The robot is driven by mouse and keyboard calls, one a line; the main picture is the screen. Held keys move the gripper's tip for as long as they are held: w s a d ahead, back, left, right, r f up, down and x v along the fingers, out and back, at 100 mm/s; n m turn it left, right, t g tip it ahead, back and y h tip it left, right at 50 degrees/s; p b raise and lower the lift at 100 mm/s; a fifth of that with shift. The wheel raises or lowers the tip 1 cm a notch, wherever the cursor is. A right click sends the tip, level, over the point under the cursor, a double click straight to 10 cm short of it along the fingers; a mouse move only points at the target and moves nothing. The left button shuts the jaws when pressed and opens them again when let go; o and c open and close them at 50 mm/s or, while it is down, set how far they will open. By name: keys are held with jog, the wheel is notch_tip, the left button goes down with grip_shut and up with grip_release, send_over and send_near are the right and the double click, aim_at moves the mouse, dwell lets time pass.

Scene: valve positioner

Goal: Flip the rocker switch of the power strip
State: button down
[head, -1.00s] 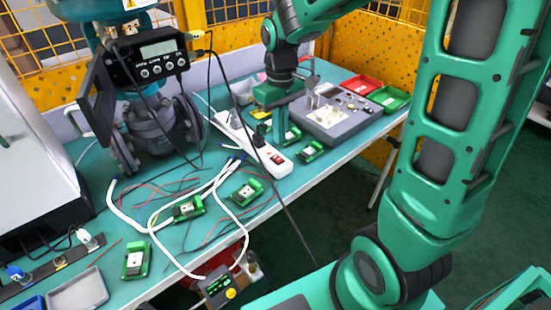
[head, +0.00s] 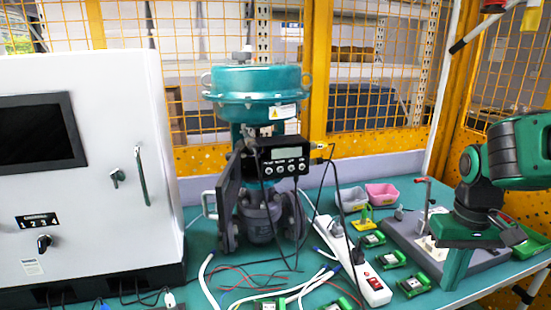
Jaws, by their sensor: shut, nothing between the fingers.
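The white power strip (head: 344,248) lies on the green table, running from beside the valve toward the front edge. Its red rocker switch (head: 375,283) is at the near end. Black plugs sit in the strip farther back. Which way the rocker is tipped is too small to tell. My gripper (head: 453,287) is shut and empty, pointing down to the right of the strip's near end. It is clear of the switch and in front of the grey fixture.
The valve with its positioner (head: 285,160) stands left of the strip. A grey fixture (head: 400,236) is behind my gripper. Small green modules (head: 413,284) lie between strip and gripper. White cables and thin wires cover the front of the table. A white cabinet (head: 90,150) fills the left.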

jog(key=s+d+m, duration=0.4)
jog(key=s, duration=0.9)
jog(key=shift+f+m+y, duration=0.25)
jog(key=shift+m+y, duration=0.05)
jog(key=shift+m, duration=0.1)
notch_tip(320, 180, up, 5)
jog(key=n+g, duration=0.2)
jog(key=n, duration=0.7)
send_over(381, 285)
jog(key=w, duration=0.3)
jog(key=shift+s+a+f, duration=0.15)
jog(key=shift+s+a, duration=0.1)
jog(key=shift+a, duration=0.15)
jog(key=f, duration=0.4)
jog(key=s+f, duration=0.1)
jog(key=f, duration=0.4)
jog(key=s+f, duration=0.1)
jog(key=f, duration=0.4)
jog(key=shift+d, duration=0.3)
